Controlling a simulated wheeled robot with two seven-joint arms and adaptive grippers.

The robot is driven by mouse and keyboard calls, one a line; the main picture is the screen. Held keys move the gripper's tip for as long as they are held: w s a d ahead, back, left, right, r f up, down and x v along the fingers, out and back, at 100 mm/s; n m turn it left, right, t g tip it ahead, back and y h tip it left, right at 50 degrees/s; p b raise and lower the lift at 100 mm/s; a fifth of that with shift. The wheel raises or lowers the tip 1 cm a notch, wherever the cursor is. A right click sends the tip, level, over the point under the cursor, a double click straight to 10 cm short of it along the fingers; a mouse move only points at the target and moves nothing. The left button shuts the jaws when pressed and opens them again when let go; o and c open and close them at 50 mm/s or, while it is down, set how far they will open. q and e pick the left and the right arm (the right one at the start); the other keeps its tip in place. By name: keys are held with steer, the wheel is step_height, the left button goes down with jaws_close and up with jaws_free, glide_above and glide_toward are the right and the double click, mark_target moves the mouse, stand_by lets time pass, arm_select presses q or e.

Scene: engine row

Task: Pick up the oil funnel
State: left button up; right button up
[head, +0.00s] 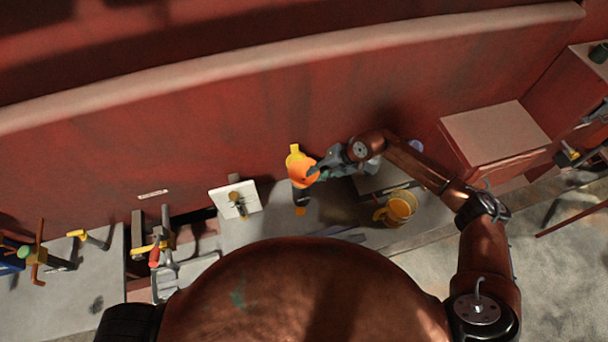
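The oil funnel (301,171) looks like an orange bowl with a yellow tab at its upper edge. It is near the middle of the head view, in front of the red wall. My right gripper (316,174) comes in from the right, with its fingertips at the funnel's right rim. The fingers overlap the rim in this view, and I cannot tell whether they are closed on it or only beside it. A dark part shows below the bowl. My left gripper is out of view.
A yellow mug-like container (396,209) stands on the grey bench to the right. A white plate with a brass fitting (236,200) is to the left. Clamps and tools (158,250) lie farther left. A red cabinet (494,135) stands at right.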

steer(key=shift+c, duration=0.5)
jaws_close()
